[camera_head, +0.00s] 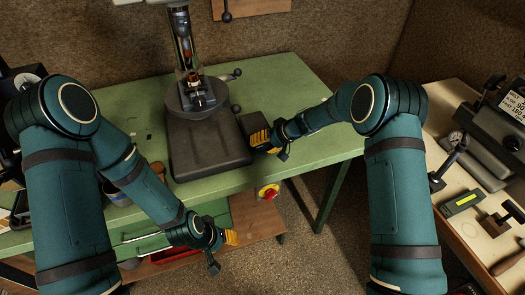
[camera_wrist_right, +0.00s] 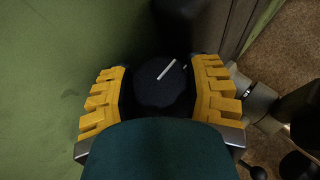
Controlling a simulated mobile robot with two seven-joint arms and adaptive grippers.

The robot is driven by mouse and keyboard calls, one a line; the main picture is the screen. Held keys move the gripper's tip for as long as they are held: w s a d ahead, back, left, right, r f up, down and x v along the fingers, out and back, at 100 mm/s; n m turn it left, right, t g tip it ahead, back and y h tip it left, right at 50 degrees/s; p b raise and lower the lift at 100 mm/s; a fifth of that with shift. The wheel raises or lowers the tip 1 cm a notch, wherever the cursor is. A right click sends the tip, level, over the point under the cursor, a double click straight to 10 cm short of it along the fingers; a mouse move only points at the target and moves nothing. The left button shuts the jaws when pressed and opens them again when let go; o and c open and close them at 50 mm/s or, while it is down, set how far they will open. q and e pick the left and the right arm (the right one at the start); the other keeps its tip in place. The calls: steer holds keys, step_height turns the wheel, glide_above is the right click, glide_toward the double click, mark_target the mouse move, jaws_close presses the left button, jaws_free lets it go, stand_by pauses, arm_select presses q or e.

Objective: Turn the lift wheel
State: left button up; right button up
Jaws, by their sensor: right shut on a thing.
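The lift wheel appears as a dark round knob (camera_wrist_right: 152,92) with a white line on its face in the right wrist view. My right gripper (camera_head: 262,141) is shut on it, with a yellow finger pad on each side. In the head view the wheel is hidden behind the gripper, beside a dark block (camera_head: 252,124) at the right of the drill press base (camera_head: 205,148). My left gripper (camera_head: 231,238) hangs low in front of the green bench, away from the wheel. Its jaw opening cannot be made out.
The drill press column (camera_head: 182,40) with its round table (camera_head: 198,97) and ball handles stands behind the base. The green bench (camera_head: 290,88) is clear to the right. A red-and-yellow stop button (camera_head: 268,192) sits below its front edge. A wooden bench (camera_head: 462,185) with tools stands at right.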

stand_by(0.4)
steer(key=o, duration=1.2)
steer(key=shift+d, duration=0.1)
steer(key=v, duration=1.2)
steer(key=shift+f, duration=0.1)
